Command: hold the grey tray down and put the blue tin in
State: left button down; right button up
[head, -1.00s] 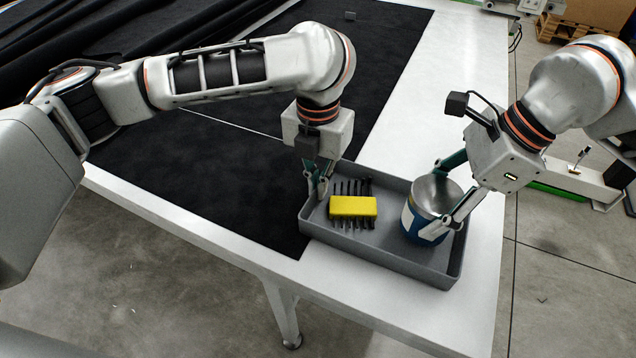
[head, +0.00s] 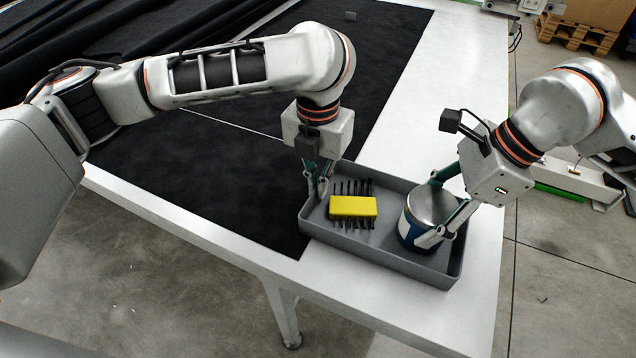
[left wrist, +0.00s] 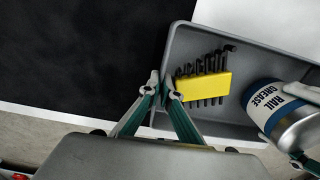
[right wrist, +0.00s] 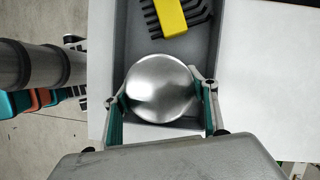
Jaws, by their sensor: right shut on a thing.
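The grey tray (head: 375,255) lies on the white table near its front corner. The blue tin (head: 409,232), with a silver lid and a "RAIL GREASE" label, is inside the tray's right part. It also shows in the left wrist view (left wrist: 268,101), and its round lid fills the middle of the right wrist view (right wrist: 162,88). My right gripper (head: 433,208) is shut on the tin, one finger on each side. I cannot tell if its base touches the tray floor. My left gripper (head: 321,188) has its fingertips close together at the tray's left wall, apparently pinching it (left wrist: 161,84).
A yellow holder with black hex keys (head: 353,206) lies in the tray's left part, close to the tin. Black fabric (head: 240,170) covers the table to the left. Bare white tabletop (head: 420,120) lies behind the tray. The table's front edge runs close to the tray.

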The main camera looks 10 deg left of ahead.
jog(key=shift+f, duration=0.1)
jog(key=o, duration=1.6)
jog(key=shift+c, duration=0.2)
jog(key=shift+f, duration=0.1)
jog(key=shift+r, duration=5.05)
pick_arm(q)
jog(key=c, duration=2.2)
grip_release()
notch_tip(320, 180, up, 12)
jog(key=shift+r, duration=0.1)
